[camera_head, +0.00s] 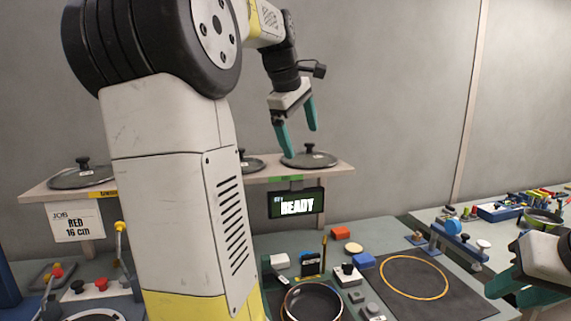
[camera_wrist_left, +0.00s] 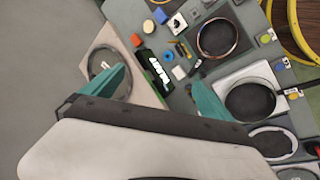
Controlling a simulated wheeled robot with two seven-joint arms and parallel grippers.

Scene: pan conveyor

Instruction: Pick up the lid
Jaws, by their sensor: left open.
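Several glass lids with black knobs sit on the wall shelf. One lid (camera_head: 309,160) is at the right end, one lid (camera_head: 70,181) at the left, and another lid (camera_head: 252,165) is partly hidden behind my arm. My left gripper (camera_head: 299,138) is open and empty above the right-end lid, its teal fingers pointing down. In the left wrist view a round glass lid (camera_wrist_left: 98,62) lies beside one finger, which hides part of it; my left gripper (camera_wrist_left: 160,90) shows spread there. My right gripper (camera_head: 522,285) is at the lower right edge, its opening unclear.
A job card (camera_head: 76,221) reads "RED 16 cm". A READY sign (camera_head: 296,204) hangs under the shelf (camera_head: 335,173). A pan (camera_head: 312,302) and small blocks stand on the bench. An orange-ringed dark mat (camera_head: 415,276) is empty.

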